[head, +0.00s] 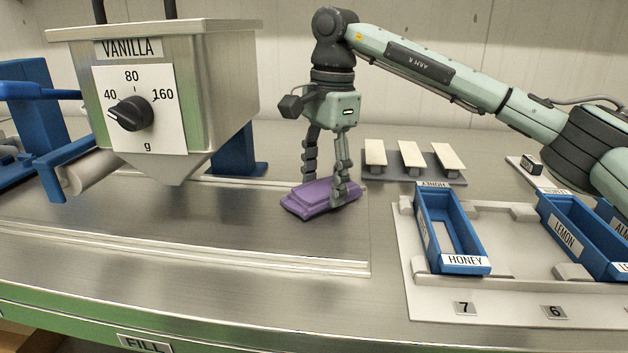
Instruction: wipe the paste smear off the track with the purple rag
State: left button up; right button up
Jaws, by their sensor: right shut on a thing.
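The purple rag (307,200) is a folded pad near the right end of the metal track (210,222), between its two rails. My right gripper (325,190) points down from above and is shut on the rag, with a finger at each side. The rag is at or just above the track surface; I cannot tell if it touches. I see no paste smear on the visible track; the patch under the rag is hidden. My left gripper is not in view.
A metal hopper marked VANILLA (225,75) with a dial overhangs the track at the left. A blue HONEY tray (465,262) and a LEMON tray (565,240) stand in a pale rack at the right. Several cream blocks (410,157) sit on a grey plate behind.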

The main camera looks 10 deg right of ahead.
aim_at(366, 206)
jog(key=shift+s+d+f+b, duration=0.1)
jog(key=shift+s+d+b, duration=0.2)
jog(key=shift+d, duration=0.8)
jog(key=shift+s+d+f+b, duration=0.1)
jog(key=shift+s+d+b, duration=0.2)
jog(key=shift+d, duration=0.85)
jog(key=shift+s+d+f+b, duration=0.15)
jog(key=shift+s+d, duration=0.2)
jog(key=shift+d, duration=0.95)
jog(key=shift+o, duration=0.2)
jog(key=shift+d+r+p, duration=0.15)
jog(key=shift+r+p, duration=0.45)
jog(key=shift+r, duration=0.05)
notch_tip(366, 206, up, 3)
jog(key=shift+s+d+p, duration=0.15)
jog(key=shift+p, duration=0.85)
jog(key=shift+c, duration=0.6)
jog(key=shift+a+r, duration=0.25)
jog(key=shift+r, duration=0.7)
